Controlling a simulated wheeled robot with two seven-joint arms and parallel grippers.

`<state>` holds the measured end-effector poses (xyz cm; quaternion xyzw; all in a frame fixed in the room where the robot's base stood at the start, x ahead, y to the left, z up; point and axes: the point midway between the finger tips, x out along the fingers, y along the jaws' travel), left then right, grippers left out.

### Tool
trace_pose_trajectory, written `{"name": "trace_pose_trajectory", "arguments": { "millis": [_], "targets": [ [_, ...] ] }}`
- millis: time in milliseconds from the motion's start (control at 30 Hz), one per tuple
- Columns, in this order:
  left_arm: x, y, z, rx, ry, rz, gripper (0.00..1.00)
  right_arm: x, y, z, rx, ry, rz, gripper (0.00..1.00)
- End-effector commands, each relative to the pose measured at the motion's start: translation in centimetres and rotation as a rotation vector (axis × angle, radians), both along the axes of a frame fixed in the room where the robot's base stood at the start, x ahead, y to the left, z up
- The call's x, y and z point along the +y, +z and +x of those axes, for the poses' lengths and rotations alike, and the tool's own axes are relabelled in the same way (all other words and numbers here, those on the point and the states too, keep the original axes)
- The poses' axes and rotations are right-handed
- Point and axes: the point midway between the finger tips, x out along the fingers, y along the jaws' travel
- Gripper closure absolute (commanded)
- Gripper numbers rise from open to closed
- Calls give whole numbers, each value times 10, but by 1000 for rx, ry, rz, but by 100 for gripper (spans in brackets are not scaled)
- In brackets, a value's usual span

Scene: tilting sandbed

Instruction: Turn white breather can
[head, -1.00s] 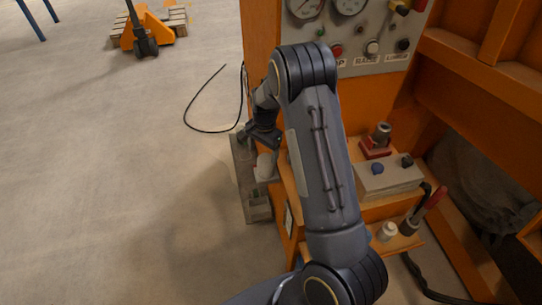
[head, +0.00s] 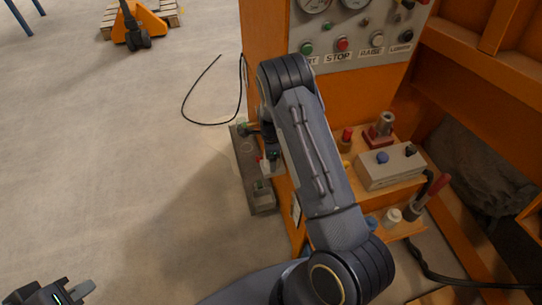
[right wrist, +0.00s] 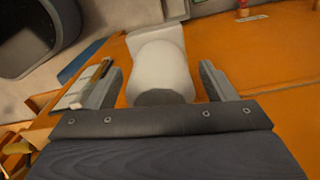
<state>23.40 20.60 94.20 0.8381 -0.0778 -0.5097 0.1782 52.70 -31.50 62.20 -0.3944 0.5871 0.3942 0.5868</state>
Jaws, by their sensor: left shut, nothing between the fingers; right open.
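The white breather can (right wrist: 160,68) fills the middle of the right wrist view, with a rounded white body and a darker grey end towards me. My right gripper (right wrist: 160,86) is open, with one finger on each side of the can. Gaps show between the can and both fingers in this view. In the head view my right arm reaches to the orange machine's side and hides most of its gripper. I cannot make out the can for certain there. My left gripper (head: 78,292) is shut and empty at the lower left, over the floor, far from the can.
A control panel (head: 352,58) with gauges and buttons is on the orange machine. A grey box (head: 390,168) with a blue knob and a red-based fitting (head: 381,133) stand on its ledge. A black cable (head: 187,105) lies on the floor.

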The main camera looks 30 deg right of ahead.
Motion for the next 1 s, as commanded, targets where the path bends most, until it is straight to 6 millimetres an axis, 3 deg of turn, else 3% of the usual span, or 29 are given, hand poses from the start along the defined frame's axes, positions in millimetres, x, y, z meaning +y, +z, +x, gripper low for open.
{"name": "trace_pose_trajectory", "arguments": {
  "millis": [300, 633, 1000],
  "targets": [
    [0, 0, 0, 0, 0, 0, 100, 0, -3, 0, 0, 1, 1, 24],
    [0, 0, 0, 0, 0, 0, 100, 0, -3, 0, 0, 1, 0, 67],
    [0, -6, 0, 0, 0, 0, 100, 0, -4, 0, -1, 64, 1, 67]
  ]
}}
